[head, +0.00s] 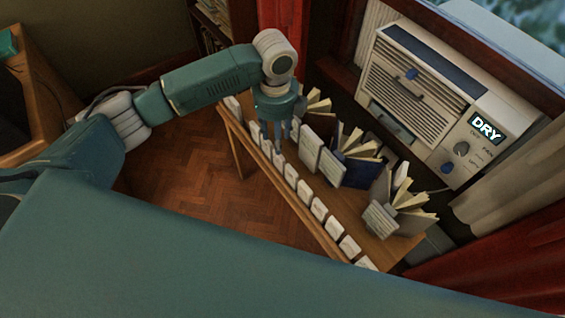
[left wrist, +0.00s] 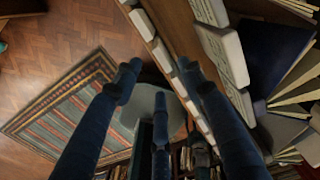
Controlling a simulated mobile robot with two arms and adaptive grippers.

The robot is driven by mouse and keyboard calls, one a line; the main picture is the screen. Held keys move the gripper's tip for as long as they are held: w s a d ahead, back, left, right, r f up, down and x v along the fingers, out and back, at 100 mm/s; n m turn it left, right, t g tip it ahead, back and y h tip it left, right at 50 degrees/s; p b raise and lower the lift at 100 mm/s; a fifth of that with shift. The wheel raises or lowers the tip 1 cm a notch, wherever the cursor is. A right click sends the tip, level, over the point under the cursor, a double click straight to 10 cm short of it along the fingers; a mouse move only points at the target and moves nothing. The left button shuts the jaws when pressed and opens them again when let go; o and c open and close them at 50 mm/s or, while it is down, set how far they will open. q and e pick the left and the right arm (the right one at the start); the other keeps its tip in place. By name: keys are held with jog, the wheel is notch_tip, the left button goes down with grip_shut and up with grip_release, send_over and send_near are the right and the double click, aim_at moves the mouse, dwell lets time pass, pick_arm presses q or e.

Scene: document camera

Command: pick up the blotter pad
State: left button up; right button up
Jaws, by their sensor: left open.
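Several small whitish pads (head: 319,209) stand in a row along the front edge of the wooden table (head: 330,240). Larger pale pads (head: 331,166) stand against fanned-open books behind them; one also shows in the left wrist view (left wrist: 228,55). I cannot tell which of these is the blotter pad. My left gripper (head: 277,138) is over the far left part of the table, fingers pointing down. In the left wrist view its fingers (left wrist: 160,82) are spread, with nothing visibly held between them; the row of small pads (left wrist: 163,54) passes beside them. My right gripper is not in view.
Several open books (head: 362,172) stand on the table. A beige machine (head: 435,95) with a panel reading DRY is behind it. A red curtain (head: 500,262) hangs at right. The parquet floor (head: 190,180) is clear; a striped rug (left wrist: 60,110) lies beyond in the left wrist view.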

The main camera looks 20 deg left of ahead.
aim_at(279, 163)
pick_arm(q)
notch_tip(279, 163, down, 4)
jog(key=shift+r, duration=0.25)
jog(key=shift+s+d+f, duration=0.1)
jog(key=shift+s+f, duration=0.05)
jog(key=shift+f, duration=1.25)
jog(key=shift+s+d+f, duration=0.1)
jog(key=shift+s+f, duration=0.05)
jog(key=shift+f, duration=1.2)
jog(key=c, duration=0.9)
